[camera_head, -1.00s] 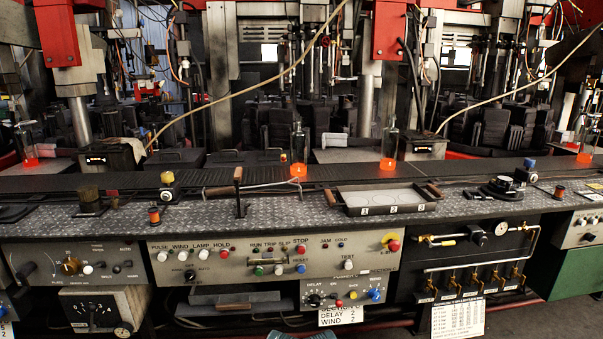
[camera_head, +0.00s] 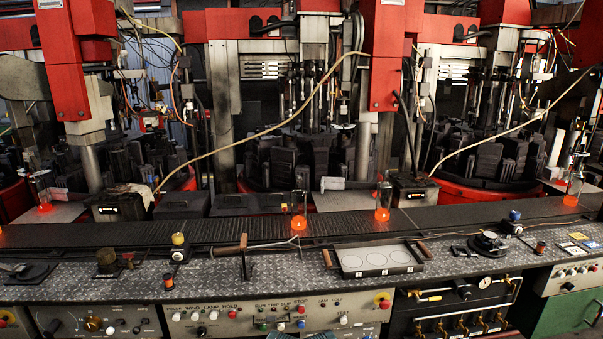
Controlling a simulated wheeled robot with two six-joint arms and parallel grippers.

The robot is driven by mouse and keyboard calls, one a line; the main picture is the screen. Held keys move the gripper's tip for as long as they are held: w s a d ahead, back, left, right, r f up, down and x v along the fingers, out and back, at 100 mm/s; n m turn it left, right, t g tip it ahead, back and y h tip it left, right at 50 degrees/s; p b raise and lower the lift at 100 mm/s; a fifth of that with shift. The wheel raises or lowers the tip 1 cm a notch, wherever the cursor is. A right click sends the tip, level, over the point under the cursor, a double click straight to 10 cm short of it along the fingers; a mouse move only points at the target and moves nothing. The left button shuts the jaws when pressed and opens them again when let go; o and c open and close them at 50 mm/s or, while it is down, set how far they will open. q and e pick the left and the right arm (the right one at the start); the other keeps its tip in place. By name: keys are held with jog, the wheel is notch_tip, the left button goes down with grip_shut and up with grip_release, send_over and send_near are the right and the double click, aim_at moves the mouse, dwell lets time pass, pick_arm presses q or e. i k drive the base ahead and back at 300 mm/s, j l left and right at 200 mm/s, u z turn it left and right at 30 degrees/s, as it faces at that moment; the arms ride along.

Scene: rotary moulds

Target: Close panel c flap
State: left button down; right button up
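The middle control panel (camera_head: 240,316) shows at the bottom edge, with its upper row of labels, buttons and lamps visible. Its lower part is cut off by the frame. I cannot make out a flap on it, and no letter naming panel c is readable now. Neither of my grippers is in view. A small grey-blue ribbed part at the bottom edge seems to be mine.
A patterned metal bench top (camera_head: 215,271) runs across above the panels. On it are a tray with three discs (camera_head: 377,272), a wooden-handled tool (camera_head: 244,254) and a yellow-topped device (camera_head: 180,250). Behind runs a dark conveyor (camera_head: 130,233) with glowing bottles (camera_head: 298,222).

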aim_at(270, 319)
jog(key=i+j+z, duration=0.15)
jog(key=i+j, duration=0.3)
jog(key=i+j+z, duration=0.15)
jog(key=i+j, duration=0.25)
jog(key=j, duration=0.15)
